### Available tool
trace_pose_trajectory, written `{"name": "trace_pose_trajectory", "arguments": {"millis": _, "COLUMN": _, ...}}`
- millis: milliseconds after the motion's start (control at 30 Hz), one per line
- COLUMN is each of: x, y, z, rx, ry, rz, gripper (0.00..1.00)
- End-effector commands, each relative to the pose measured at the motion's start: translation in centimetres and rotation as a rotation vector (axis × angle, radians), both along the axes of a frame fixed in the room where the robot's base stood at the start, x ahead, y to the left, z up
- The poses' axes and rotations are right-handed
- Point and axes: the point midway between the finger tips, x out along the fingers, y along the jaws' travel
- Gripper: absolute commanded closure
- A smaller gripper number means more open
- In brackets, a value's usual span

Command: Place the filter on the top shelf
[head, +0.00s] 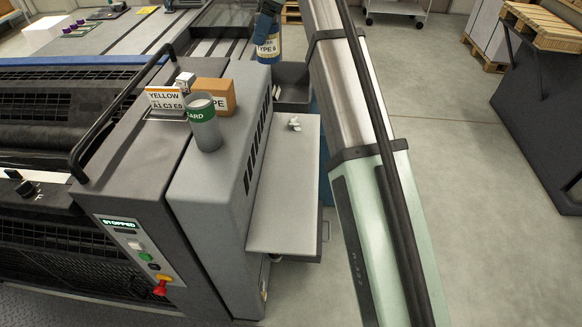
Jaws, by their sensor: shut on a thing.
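A cylinder with a white and yellow label reading "YPE" and a further unclear character (267,48), probably the filter, is at the top of the head view. My gripper (268,22) comes down over its upper end and is shut on it. The cylinder looks upright; its top is hidden by my gripper and the picture's edge. A flat grey shelf top (284,195) lies beside the press, below and nearer than my gripper. I cannot tell for certain whether it is the top shelf.
A grey open bin (292,76) stands beyond the shelf top, near the held cylinder. A small white piece (294,124) lies on the shelf top. A green-labelled grey canister (203,125), a brown box (214,94) and a yellow-marked card (164,98) stand on the press.

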Motion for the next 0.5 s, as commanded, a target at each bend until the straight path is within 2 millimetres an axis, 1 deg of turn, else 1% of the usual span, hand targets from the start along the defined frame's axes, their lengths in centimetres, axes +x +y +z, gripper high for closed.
{"name": "trace_pose_trajectory", "arguments": {"millis": 33, "x": 0.7, "y": -1.2, "z": 0.0, "rx": 0.001, "ry": 0.000, "rz": -0.003, "gripper": 0.70}}
{"name": "trace_pose_trajectory", "arguments": {"millis": 100, "x": 1.3, "y": -2.7, "z": 0.0, "rx": 0.003, "ry": -0.001, "rz": -0.001, "gripper": 0.70}}
{"name": "trace_pose_trajectory", "arguments": {"millis": 300, "x": 2.8, "y": -6.3, "z": 0.1, "rx": 0.008, "ry": -0.002, "rz": 0.001, "gripper": 0.70}}
{"name": "trace_pose_trajectory", "arguments": {"millis": 367, "x": 2.3, "y": -5.9, "z": -1.9, "rx": 0.008, "ry": 0.001, "rz": 0.006, "gripper": 0.70}}
{"name": "trace_pose_trajectory", "arguments": {"millis": 500, "x": 2.3, "y": -5.9, "z": -5.3, "rx": 0.007, "ry": 0.001, "rz": 0.004, "gripper": 0.70}}
